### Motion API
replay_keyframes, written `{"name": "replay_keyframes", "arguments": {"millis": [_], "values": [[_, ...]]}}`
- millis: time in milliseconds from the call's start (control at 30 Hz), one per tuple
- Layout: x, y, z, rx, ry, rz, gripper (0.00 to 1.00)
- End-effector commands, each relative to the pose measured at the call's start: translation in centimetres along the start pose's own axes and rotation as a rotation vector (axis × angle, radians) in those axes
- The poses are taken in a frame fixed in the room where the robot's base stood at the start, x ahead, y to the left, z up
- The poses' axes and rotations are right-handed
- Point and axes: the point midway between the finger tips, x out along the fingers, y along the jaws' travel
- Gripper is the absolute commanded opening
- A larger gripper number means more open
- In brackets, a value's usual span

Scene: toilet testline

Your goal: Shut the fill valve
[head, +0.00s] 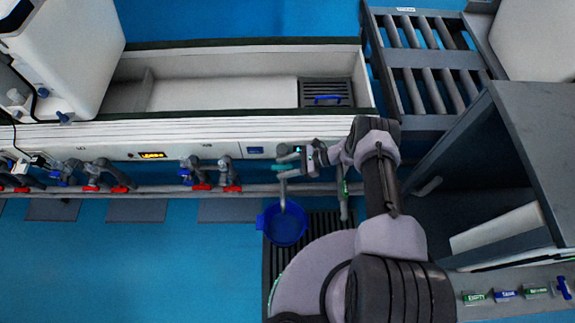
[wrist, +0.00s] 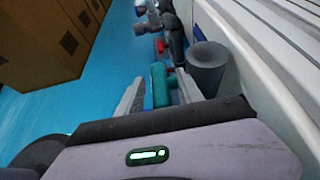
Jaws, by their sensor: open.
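A tap with a teal-green handle, which I take as the fill valve (head: 283,153), sits on the front of the white bench in the head view. Its pale spout points down to a blue bucket (head: 284,228). My gripper (head: 303,158) is right beside the handle, reaching from the right. In the wrist view the green handle (wrist: 160,84) stands between the two fingers of my gripper (wrist: 158,92). The fingers are open, with a gap visible at least on the left side. I cannot tell whether a finger touches it. Part of the valve body is hidden.
Several valves with red handles (head: 231,187) line the pipe to the left. A grey cylinder (wrist: 207,62) stands close to the right finger. A trough (head: 225,92) lies behind, and a dark cabinet (head: 535,130) is at the right. The blue floor (head: 120,270) is free at front left.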

Motion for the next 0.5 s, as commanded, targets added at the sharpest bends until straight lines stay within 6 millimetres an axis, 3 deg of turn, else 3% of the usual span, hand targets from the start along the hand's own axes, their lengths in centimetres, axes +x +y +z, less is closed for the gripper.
{"name": "replay_keyframes", "arguments": {"millis": [167,500], "values": [[-2.4,-0.1,0.2,0.001,0.000,-0.003,0.44],[-12.2,-0.1,0.2,0.001,0.001,-0.005,0.44]]}}
